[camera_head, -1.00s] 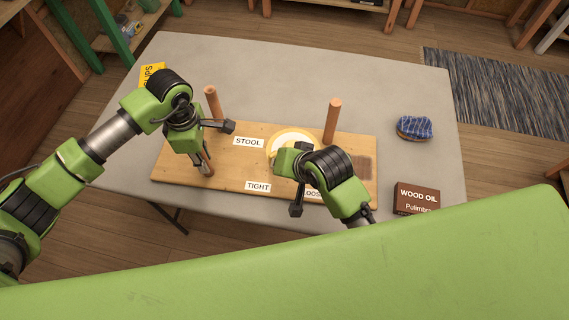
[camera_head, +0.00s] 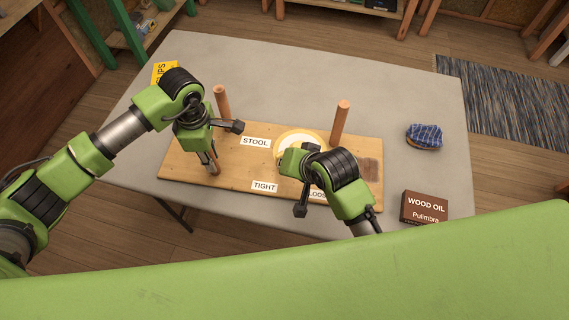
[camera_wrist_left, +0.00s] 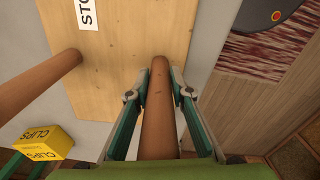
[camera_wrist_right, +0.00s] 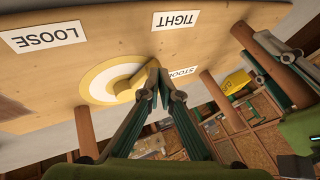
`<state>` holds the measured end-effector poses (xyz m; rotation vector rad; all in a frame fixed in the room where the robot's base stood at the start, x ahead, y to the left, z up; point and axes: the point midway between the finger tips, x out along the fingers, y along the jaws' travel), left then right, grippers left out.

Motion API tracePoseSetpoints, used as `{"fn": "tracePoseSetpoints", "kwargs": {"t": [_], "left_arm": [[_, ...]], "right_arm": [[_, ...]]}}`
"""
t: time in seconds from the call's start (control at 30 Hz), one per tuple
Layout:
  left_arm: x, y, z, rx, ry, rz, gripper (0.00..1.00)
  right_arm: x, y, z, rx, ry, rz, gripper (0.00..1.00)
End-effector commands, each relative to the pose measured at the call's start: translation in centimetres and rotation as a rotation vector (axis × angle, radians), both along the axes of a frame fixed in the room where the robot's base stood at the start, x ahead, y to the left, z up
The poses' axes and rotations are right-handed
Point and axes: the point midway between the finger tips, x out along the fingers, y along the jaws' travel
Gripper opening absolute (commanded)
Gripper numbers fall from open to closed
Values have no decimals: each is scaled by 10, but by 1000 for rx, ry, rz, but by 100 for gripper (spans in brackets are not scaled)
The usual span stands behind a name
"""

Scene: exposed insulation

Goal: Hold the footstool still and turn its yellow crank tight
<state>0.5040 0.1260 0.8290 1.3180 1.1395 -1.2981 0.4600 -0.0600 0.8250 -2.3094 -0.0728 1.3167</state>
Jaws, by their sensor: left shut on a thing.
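The footstool lies upside down on the table, its wooden board (camera_head: 235,168) underside up with its legs upright and labels STOOL, TIGHT and LOOSE. The crank (camera_wrist_right: 110,82) shows in the right wrist view as a yellow ring with a pale centre and a yellow arm. My left gripper (camera_wrist_left: 159,75) is shut around a round wooden leg (camera_wrist_left: 158,125) at a front corner of the board. My right gripper (camera_wrist_right: 156,75) is at the end of the crank's arm, its fingertips close together. Whether they grip the crank is hidden. In the head view my right wrist covers part of the crank (camera_head: 300,134).
A wood oil box (camera_head: 424,207) and a blue checked cloth bundle (camera_head: 424,136) stand on the table (camera_head: 290,75), right of the stool. A yellow clips box (camera_head: 164,70) is at the back left.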

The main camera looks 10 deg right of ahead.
Motion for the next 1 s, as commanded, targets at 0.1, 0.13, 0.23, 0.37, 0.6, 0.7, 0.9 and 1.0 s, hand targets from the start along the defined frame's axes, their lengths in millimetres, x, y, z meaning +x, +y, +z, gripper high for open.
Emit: {"fn": "tracePoseSetpoints", "kwargs": {"t": [0.1, 0.13, 0.23, 0.37, 0.6, 0.7, 0.9, 1.0], "left_arm": [[-9, -6, -5, -8, 21, -14, 0], [-9, -6, -5, -7, 21, -14, 0], [-9, -5, -5, -6, 22, -13, 0], [-9, -4, -5, -5, 23, -11, 0], [-8, -3, -5, -3, 23, -8, 0], [-8, -2, -6, -2, 23, -7, 0], [-8, -1, -6, -1, 22, -6, 0], [-8, -1, -6, -1, 22, -5, 0]], "right_arm": [[7, -4, 2, 3, -10, -1, 0], [8, -5, 2, 2, -11, -1, 0], [11, -8, 2, 1, -12, -2, 0], [7, -11, 2, 0, -10, -2, 0], [-30, -27, -1, 1, -1, 2, 0], [-42, -22, 20, 6, -7, 4, 0], [-67, -19, 54, 4, -6, 3, 0], [-77, -18, 66, 5, -5, 3, 0]]}}
